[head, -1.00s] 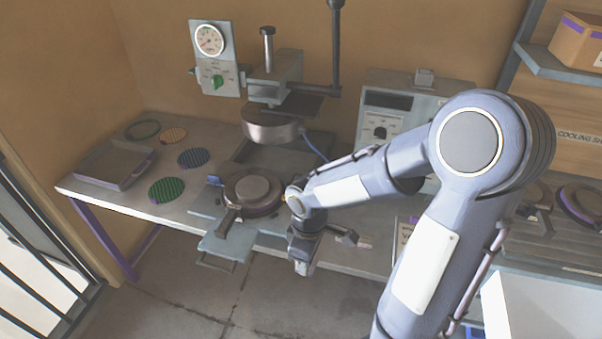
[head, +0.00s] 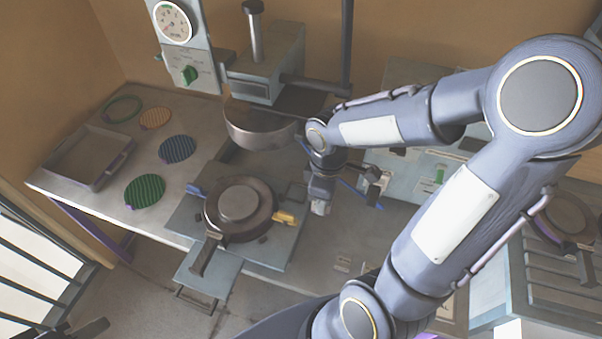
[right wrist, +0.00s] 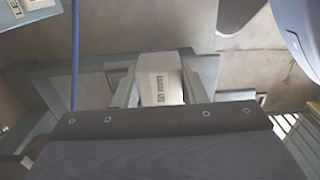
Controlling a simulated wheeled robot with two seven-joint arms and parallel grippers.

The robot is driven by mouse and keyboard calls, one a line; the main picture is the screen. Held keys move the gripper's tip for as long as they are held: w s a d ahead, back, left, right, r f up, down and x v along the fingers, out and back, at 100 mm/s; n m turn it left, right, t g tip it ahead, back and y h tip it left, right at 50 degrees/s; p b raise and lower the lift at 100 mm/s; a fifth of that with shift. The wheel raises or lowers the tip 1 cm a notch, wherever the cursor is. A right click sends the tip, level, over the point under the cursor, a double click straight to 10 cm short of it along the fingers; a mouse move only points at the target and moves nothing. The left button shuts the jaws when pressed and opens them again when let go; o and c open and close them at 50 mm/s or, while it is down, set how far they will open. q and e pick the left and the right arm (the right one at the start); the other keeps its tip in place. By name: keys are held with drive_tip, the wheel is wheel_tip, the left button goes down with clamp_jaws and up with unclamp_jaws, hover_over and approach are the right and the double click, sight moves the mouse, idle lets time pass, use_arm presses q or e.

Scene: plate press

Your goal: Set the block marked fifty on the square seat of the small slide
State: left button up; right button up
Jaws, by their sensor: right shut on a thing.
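My right gripper (head: 320,190) is shut on a pale grey block. It hangs just right of the press's round plate and below the arm. In the right wrist view the block (right wrist: 160,78) sits between the fingers, and its printed face reads "50 mm" sideways. In the head view the block is small and mostly hidden by the gripper. A light blue-grey plate with a wire handle (head: 208,272) juts from the front of the press and may be the small slide. I cannot make out its square seat. A dark shape at the lower left edge may be my left gripper.
The dark round plate with a handle (head: 240,208) lies in front of the raised press head (head: 260,125). A yellow piece (head: 284,218) is at its right. Coloured discs and a shallow tray (head: 88,158) stand on the left of the table.

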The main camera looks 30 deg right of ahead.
drive_tip(key=w+f+b, duration=0.1)
drive_tip(key=w+f, duration=0.2)
drive_tip(key=w, duration=0.1)
drive_tip(key=w+f+b, duration=0.2)
drive_tip(key=w+f, duration=0.1)
drive_tip(key=w, duration=0.2)
drive_tip(key=w+d+f+b, duration=0.1)
drive_tip(key=w+f+b, duration=0.1)
drive_tip(key=w+f, duration=0.1)
drive_tip(key=shift+w+d, duration=0.1)
drive_tip(key=shift+w, duration=0.55)
drive_tip(key=shift+w+f, duration=0.1)
drive_tip(key=shift+f, duration=0.05)
drive_tip(key=shift+w+f+b, duration=0.15)
drive_tip(key=shift+f+b, duration=0.55)
drive_tip(key=shift+f, duration=0.2)
drive_tip(key=shift+w+f+b, duration=0.15)
drive_tip(key=shift+f+b, duration=0.55)
drive_tip(key=shift+f, duration=0.15)
drive_tip(key=shift+f, duration=0.1)
drive_tip(key=shift+f, duration=0.15)
drive_tip(key=o, duration=1.1)
